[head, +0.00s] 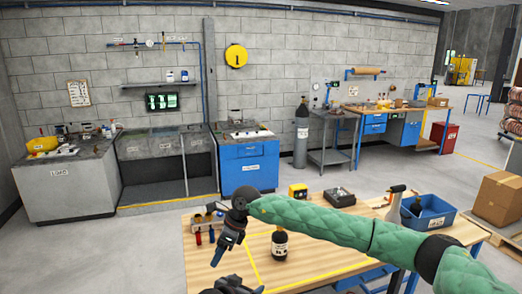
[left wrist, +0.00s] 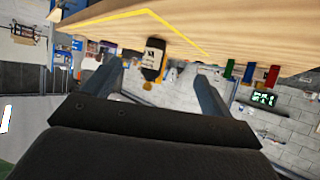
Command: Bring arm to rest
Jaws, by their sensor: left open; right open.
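My right arm reaches in from the right of the head view in a green quilted sleeve. Its dark gripper (head: 218,258) hangs tilted downward over the left part of the wooden table (head: 330,258), open, with nothing visible in it. My left gripper (head: 236,287) is only partly in view at the bottom edge. In the left wrist view the left gripper (left wrist: 160,75) is open, its two fingers spread apart, with nothing held. A dark bottle with a label (head: 279,245) stands on the table beyond it. It also shows between the fingers (left wrist: 152,60).
Screwdrivers (head: 204,235) stand at the table's left edge, close to the right gripper. Floor left of the table is clear.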

